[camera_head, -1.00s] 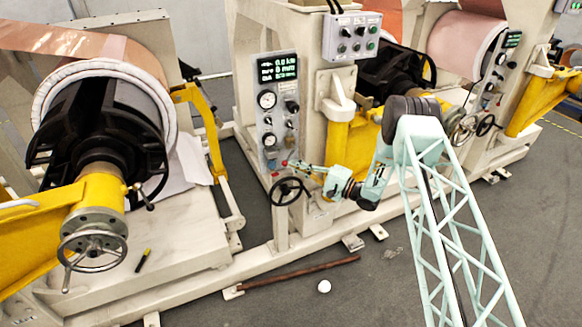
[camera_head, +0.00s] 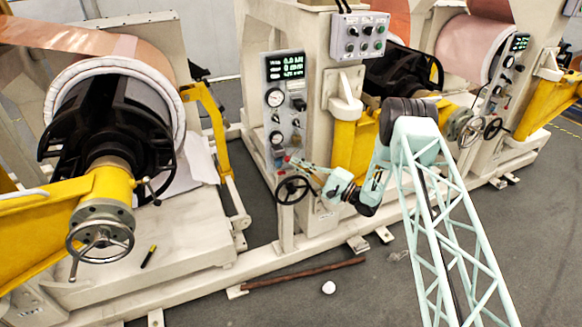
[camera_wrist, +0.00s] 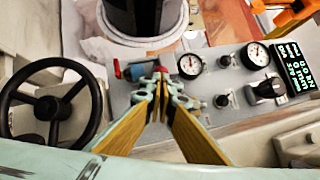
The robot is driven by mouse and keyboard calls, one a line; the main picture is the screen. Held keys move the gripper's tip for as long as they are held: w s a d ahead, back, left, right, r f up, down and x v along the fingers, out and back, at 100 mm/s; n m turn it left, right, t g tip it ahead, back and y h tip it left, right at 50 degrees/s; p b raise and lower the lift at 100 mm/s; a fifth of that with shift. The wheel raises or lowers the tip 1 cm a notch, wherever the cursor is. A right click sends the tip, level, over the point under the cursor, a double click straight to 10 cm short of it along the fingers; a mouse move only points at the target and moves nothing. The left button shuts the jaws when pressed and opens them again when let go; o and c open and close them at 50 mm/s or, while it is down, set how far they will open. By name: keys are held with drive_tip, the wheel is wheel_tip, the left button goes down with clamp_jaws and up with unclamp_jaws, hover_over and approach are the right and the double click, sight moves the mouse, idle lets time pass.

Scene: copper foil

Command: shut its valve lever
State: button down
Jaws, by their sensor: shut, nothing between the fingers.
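The valve lever is a small part at the lower end of the gauge panel. Its red end (camera_wrist: 117,69) shows just left of my fingertips in the wrist view, with a bluish-grey piece (camera_wrist: 138,71) beside it. In the head view it is a tiny red spot (camera_head: 287,159). My gripper (camera_wrist: 160,72) is shut and empty, its two fingertips together. The tips are close beside the lever; I cannot tell whether they touch it. In the head view my gripper (camera_head: 298,163) reaches in from the right. The fingers hide part of the valve.
A black handwheel (camera_wrist: 45,100) stands left of my fingers; it also shows in the head view (camera_head: 293,190). The panel (camera_wrist: 215,80) carries gauges, knobs and a lit display (camera_wrist: 292,67). A black roll shaft (camera_wrist: 143,15) is beyond.

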drive_tip(key=shift+s+a+r, duration=0.25)
drive_tip(key=shift+a+r, duration=0.2)
drive_tip(key=shift+s+a+r, duration=0.2)
drive_tip(key=shift+a+r, duration=0.25)
drive_tip(key=shift+s+a+r, duration=0.1)
drive_tip(key=shift+a+r, duration=0.1)
idle(0.8)
drive_tip(key=shift+d+f+b, duration=0.1)
drive_tip(key=shift+f+b, duration=0.1)
drive_tip(key=shift+b, duration=0.15)
drive_tip(key=s+d+f, duration=0.4)
drive_tip(key=d+f, duration=0.2)
drive_tip(key=d, duration=0.4)
drive_tip(key=shift+s+d+f+b, duration=0.2)
drive_tip(key=shift+d+f+b, duration=0.05)
drive_tip(key=shift+f+b, duration=0.15)
drive_tip(key=c, duration=3.4)
unclamp_jaws()
drive_tip(key=shift+c, duration=0.2)
